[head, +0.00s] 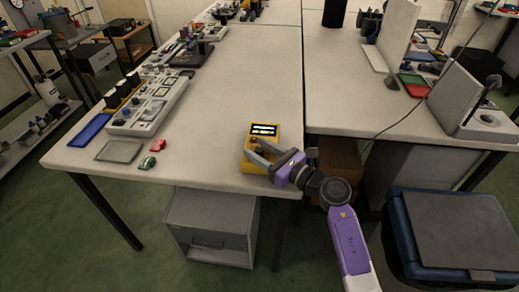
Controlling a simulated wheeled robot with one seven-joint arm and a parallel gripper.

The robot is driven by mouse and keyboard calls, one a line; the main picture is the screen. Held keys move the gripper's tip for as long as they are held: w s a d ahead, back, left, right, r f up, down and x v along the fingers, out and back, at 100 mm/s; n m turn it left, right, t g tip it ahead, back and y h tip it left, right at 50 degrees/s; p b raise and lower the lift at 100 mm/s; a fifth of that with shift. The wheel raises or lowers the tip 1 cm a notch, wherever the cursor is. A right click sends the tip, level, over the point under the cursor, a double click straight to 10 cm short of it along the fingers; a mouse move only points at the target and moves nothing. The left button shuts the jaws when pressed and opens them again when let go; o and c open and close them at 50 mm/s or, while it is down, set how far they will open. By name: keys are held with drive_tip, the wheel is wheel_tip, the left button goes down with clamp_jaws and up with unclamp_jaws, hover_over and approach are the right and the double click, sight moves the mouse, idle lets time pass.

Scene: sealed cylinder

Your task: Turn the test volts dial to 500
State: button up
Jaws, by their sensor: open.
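A yellow tester (273,143) stands at the front right corner of the near table, with a lit display panel (264,129) on its upper face. My gripper (253,146) reaches in from the right, over the lower part of the tester. Its two grey fingers are open and apart, pointing left across the tester's face. The fingers cover much of the lower face. The test volts dial and its setting are too small and too covered to make out, and I cannot tell whether a finger touches it.
A white panel unit (150,108), a blue tray (90,130), a grey tray (119,151) and small red (158,145) and green (147,162) items lie along the table's left side. The table's middle is clear. A blue case (397,230) stands at lower right.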

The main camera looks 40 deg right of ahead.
clamp_jaws()
drive_tip(key=shift+p, duration=0.35)
drive_tip(key=m+h+p, duration=0.1)
drive_tip(key=h+p, duration=0.1)
drive_tip(key=shift+a+r+m+h, duration=0.1)
drive_tip(key=shift+r+m+h, duration=0.1)
drive_tip(key=shift+m+h, duration=0.2)
drive_tip(key=shift+f+m+g+h+p, duration=0.1)
drive_tip(key=shift+m+g+h+p, duration=0.2)
drive_tip(key=shift+m+h+p, duration=0.9)
drive_tip(key=shift+m+g+h+p, duration=0.35)
drive_tip(key=shift+h+p, duration=0.3)
drive_tip(key=shift+h, duration=0.55)
drive_tip(key=shift+m+h, duration=0.25)
drive_tip(key=shift+h, duration=0.05)
